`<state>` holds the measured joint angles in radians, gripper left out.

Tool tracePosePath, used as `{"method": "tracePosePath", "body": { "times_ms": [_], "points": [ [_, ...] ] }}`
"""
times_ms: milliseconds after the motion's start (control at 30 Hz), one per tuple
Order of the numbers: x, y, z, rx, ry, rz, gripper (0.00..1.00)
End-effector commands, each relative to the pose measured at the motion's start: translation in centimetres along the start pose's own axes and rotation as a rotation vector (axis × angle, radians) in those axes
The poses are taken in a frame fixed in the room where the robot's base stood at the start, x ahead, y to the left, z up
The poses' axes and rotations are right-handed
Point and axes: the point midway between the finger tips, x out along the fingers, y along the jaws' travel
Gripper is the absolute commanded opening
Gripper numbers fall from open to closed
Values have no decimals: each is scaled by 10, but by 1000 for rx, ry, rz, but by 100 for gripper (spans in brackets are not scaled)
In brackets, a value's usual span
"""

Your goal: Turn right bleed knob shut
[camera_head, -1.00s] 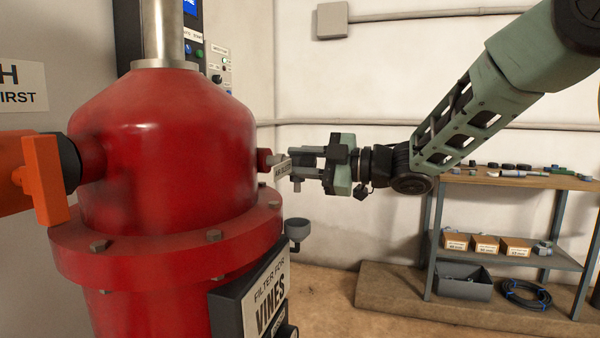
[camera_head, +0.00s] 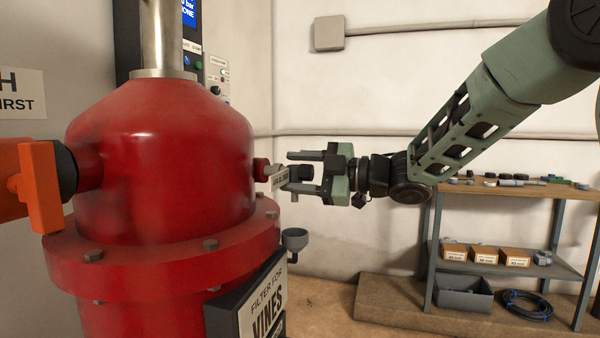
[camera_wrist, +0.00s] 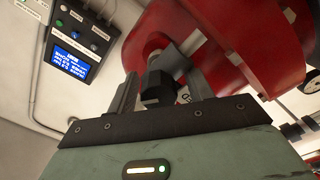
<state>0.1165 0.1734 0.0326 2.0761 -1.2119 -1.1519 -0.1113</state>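The red filter tank (camera_head: 165,160) fills the left of the head view. A short bleed fitting (camera_head: 262,170) with a small white tag (camera_head: 280,178) sticks out from its right side. The dark bleed knob (camera_head: 300,172) is at the fitting's outer end, and it also shows in the wrist view (camera_wrist: 157,88). My gripper (camera_head: 303,172) comes in from the right with one finger above the knob and one below. In the wrist view my gripper (camera_wrist: 160,82) is open, with the knob between the fingers and a gap visible on at least the left side.
An orange lever handle (camera_head: 42,185) is on the tank's left side. A control panel with a blue screen (camera_wrist: 68,60) is on the wall. A grey funnel cup (camera_head: 295,238) stands below the gripper. A shelf bench (camera_head: 510,190) with small parts is at the right.

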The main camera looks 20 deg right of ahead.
Motion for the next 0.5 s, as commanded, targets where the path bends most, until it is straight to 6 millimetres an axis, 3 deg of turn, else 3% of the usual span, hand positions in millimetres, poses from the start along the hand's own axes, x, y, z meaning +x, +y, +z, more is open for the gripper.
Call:
{"method": "tracePosePath", "body": {
  "times_ms": [133, 267, 500],
  "points": [
    [-6, 1, 0, -1, 0, 1, 51],
    [-25, 1, 0, 0, -3, 3, 51],
    [-80, 1, 1, 0, -5, 3, 51]
  ]
}}
